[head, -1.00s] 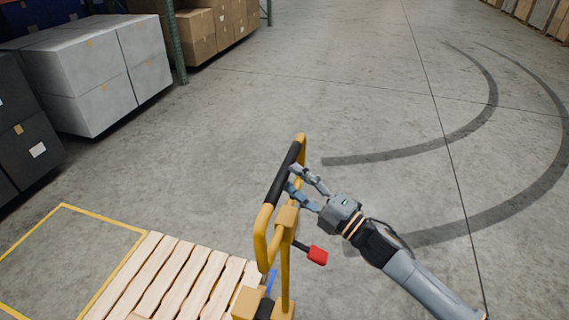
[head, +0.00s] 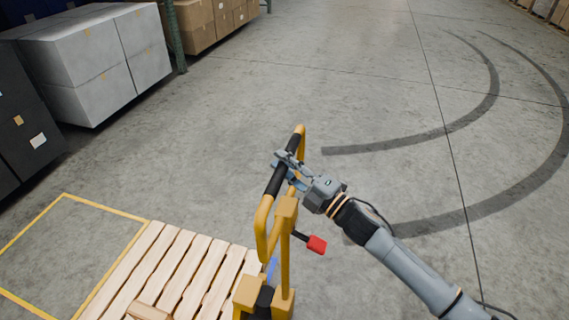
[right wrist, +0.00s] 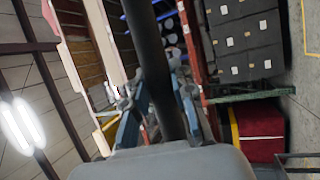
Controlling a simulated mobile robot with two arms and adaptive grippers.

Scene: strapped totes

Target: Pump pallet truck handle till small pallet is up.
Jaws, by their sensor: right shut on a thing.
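The pallet truck's yellow handle (head: 262,225) stands upright at the lower middle of the head view, with a black grip bar (head: 276,181) across its loop. My right gripper (head: 284,163) is shut on that grip bar near its far end. In the right wrist view the black bar (right wrist: 158,70) runs between the two fingers (right wrist: 160,110). A red-tipped lever (head: 316,244) sticks out from the handle's right side. The small pallet (head: 190,268) of pale wood slats lies left of the handle; its height off the floor cannot be told. My left gripper is out of view.
A yellow floor outline (head: 105,207) lies left of and partly beside the pallet. Grey-white wrapped boxes (head: 95,65), dark boxes and cardboard boxes (head: 205,25) stand at the back left by a green rack post (head: 175,35). The floor to the right is clear, with dark tyre marks.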

